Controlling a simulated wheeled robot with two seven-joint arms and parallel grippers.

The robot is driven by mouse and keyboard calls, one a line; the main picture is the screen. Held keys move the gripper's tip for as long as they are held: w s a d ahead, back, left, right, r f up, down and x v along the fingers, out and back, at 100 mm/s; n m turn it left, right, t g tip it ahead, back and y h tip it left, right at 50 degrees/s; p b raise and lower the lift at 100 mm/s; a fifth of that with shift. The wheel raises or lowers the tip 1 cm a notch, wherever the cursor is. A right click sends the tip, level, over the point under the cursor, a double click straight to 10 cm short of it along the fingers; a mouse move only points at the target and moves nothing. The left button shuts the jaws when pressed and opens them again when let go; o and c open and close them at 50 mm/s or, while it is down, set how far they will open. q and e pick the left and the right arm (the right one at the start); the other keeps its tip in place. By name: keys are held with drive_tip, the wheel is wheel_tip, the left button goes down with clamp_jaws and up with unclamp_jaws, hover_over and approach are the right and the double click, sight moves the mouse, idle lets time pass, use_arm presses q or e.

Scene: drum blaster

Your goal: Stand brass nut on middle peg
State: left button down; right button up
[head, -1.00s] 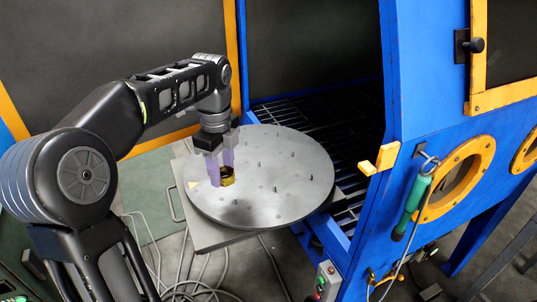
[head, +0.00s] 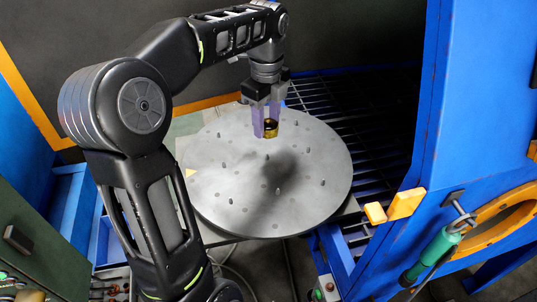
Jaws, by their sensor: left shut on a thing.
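The brass nut (head: 270,128) is a short, dark-gold ring with an open top. My left gripper (head: 266,119) is shut on it, with translucent purple fingers at its side. It seems held above the far part of the round grey turntable (head: 210,190); a dark shadow lies across the plate's middle. Several short pegs stand on the plate. One peg (head: 279,190) stands near the middle, in the shadow, nearer to me than the nut. I cannot tell for sure which one is the middle peg. My right gripper is out of view.
A blue cabinet (head: 440,130) with a dark slatted floor (head: 360,115) stands right of the turntable. An orange latch (head: 395,206) and a green-handled tool (head: 432,252) are on its front.

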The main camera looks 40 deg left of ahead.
use_arm(q)
hover_over(267, 154)
wheel_tip(267, 154, down, 6)
drive_tip(key=shift+r, duration=0.1)
drive_tip(key=shift+f, duration=1.9)
drive_tip(key=shift+f, duration=0.2)
drive_tip(key=c, duration=0.8)
unclamp_jaws()
wheel_tip(267, 154, up, 12)
drive_tip(key=shift+r+p, duration=0.2)
drive_tip(key=shift+p, duration=0.25)
